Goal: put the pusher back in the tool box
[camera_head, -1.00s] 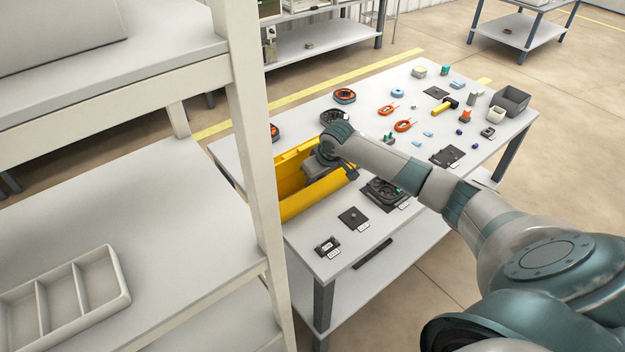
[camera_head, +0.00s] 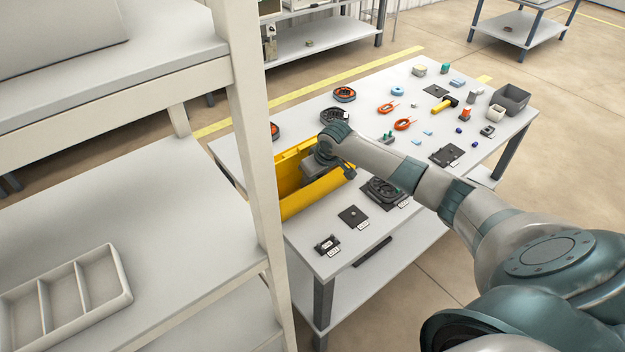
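The yellow tool box (camera_head: 318,192) stands at the left end of the white work table, partly hidden behind a shelf post. My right arm reaches in from the right, and its wrist is over the tool box. The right gripper's body (camera_head: 318,170) points down into the box. Its fingertips are hidden behind the box's front wall, so I cannot see whether they are open or hold something. I cannot make out the pusher; it may be hidden in the box or in the gripper. My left gripper is not in view.
The work table (camera_head: 300,240) carries several small parts, orange-handled tools (camera_head: 403,124), a yellow hammer (camera_head: 444,104), black fixtures (camera_head: 384,190) and a dark grey bin (camera_head: 512,98). A shelf post (camera_head: 255,150) stands close on the left. A divided tray (camera_head: 65,290) lies on the shelf.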

